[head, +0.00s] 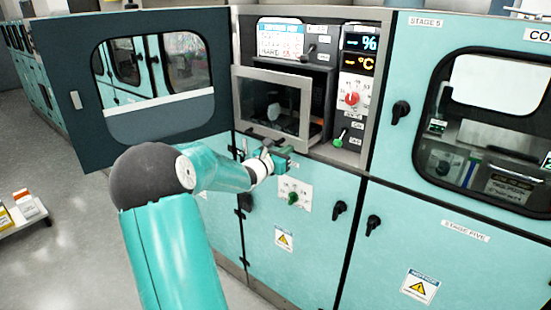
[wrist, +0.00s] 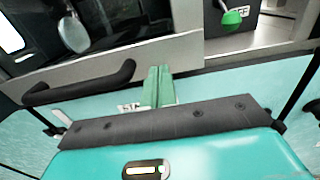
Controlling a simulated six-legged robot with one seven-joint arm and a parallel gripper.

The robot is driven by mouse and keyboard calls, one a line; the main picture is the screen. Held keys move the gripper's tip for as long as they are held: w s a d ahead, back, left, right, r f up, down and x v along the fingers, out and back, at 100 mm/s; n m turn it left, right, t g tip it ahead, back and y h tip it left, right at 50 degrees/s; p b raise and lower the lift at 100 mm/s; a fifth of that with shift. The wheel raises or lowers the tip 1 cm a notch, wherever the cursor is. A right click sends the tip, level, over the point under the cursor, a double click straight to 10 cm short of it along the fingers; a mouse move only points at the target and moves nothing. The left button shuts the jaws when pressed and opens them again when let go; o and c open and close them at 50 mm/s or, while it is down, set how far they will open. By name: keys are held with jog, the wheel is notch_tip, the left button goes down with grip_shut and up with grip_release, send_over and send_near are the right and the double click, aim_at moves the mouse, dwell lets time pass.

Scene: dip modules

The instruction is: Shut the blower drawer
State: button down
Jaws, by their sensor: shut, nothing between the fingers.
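The blower drawer (head: 268,76) has a grey-framed glass front and stands out from its bay in the head view, so it is partly open. Its lower rail (wrist: 185,50) crosses the wrist view, with a black bar handle (wrist: 80,88) toward the left. My gripper (head: 287,158) is just below the drawer front's lower edge. In the wrist view its green fingers (wrist: 158,85) are together and empty, to the right of the handle. Their tips are close to the rail; I cannot tell whether they touch it.
A dark windowed door (head: 158,108) stands open to the left of the drawer. Right of the bay, a control panel carries a red dial (head: 352,98) and a green-knobbed lever (head: 340,137). Teal cabinet doors (head: 320,225) lie below. Open floor (head: 60,240) is at left.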

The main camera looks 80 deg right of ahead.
jog(key=x, duration=0.9)
jog(key=shift+s+d, duration=0.15)
jog(key=shift+d, duration=0.2)
jog(key=shift+s+d+r, duration=0.1)
jog(key=shift+r, duration=0.05)
jog(key=shift+s+d+r, duration=0.1)
jog(key=shift+r, duration=0.05)
